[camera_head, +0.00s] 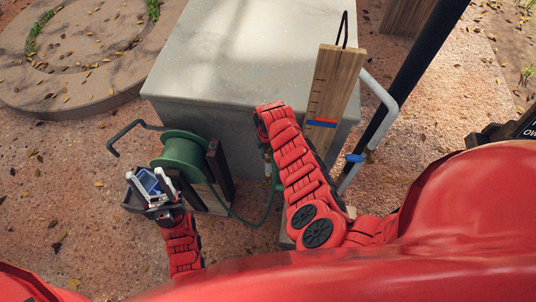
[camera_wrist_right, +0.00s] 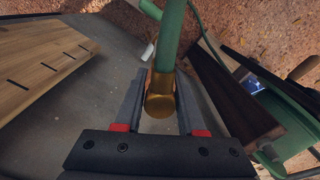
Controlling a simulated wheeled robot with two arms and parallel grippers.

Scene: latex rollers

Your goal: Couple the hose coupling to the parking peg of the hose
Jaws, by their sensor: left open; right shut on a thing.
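My right gripper (camera_wrist_right: 160,85) is shut on the brass hose coupling (camera_wrist_right: 160,102), which sits between its two grey fingers in the right wrist view. The green hose (camera_wrist_right: 170,40) runs from the coupling toward the top of that view. In the head view my right arm hides most of this gripper and the coupling beside the concrete block. The hose also shows in the head view (camera_head: 243,216), low between the reel and my right arm. My left gripper (camera_head: 150,183) is open and empty, in front of the green hose reel (camera_head: 184,153). I cannot make out the parking peg clearly.
A concrete block (camera_head: 215,55) stands behind the reel. A wooden post (camera_head: 333,80) with red and blue marks stands at its right. A grey pipe (camera_head: 384,97) with a blue-handled valve (camera_head: 354,158) and a black pole (camera_head: 425,45) are further right. Open ground lies left.

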